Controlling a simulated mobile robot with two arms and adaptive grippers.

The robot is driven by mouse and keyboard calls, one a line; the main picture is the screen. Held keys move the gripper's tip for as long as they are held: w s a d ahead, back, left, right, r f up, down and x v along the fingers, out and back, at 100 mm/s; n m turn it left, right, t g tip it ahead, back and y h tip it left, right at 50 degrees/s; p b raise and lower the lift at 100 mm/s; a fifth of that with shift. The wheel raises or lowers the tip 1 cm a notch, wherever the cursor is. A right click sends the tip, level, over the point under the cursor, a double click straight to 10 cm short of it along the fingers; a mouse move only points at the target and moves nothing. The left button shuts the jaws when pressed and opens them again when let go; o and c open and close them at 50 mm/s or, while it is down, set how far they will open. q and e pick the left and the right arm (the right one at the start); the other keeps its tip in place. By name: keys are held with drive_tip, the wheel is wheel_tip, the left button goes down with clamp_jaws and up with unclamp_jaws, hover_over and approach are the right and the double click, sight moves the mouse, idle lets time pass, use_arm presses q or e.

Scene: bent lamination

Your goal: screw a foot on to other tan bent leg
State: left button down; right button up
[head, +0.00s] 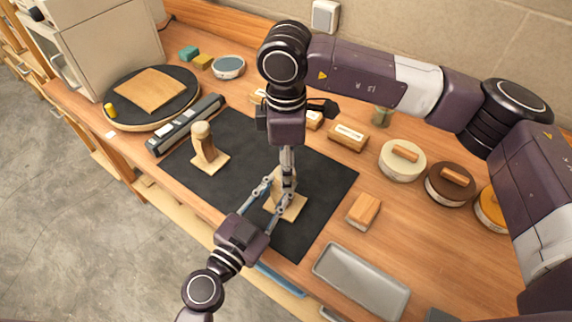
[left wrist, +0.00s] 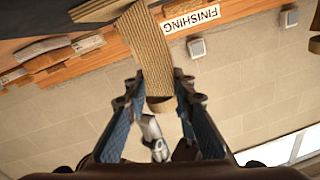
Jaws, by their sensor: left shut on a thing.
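One tan bent leg (head: 290,207) stands on the black mat, with its flat part on the mat and its upright part mostly hidden by my grippers. My left gripper (head: 278,192) is shut on this leg from the front. The leg also shows between the blue fingers in the left wrist view (left wrist: 152,48). My right gripper (head: 288,174) points straight down at the top of the same leg. Its jaws are too covered to read, and I cannot tell whether it holds a foot. The other tan bent leg (head: 207,153) stands to the left with a round foot (head: 201,130) on top.
The black mat (head: 325,190) has free room around the legs. A grey tray (head: 362,284) lies at the front right, with a wooden block (head: 364,210) behind it. Round lidded tins (head: 402,162) stand at the right. A long grey tool (head: 186,124) borders the mat's left.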

drive_tip(key=shift+r, duration=2.2)
drive_tip(key=shift+n, duration=0.3)
drive_tip(key=shift+c, duration=0.6)
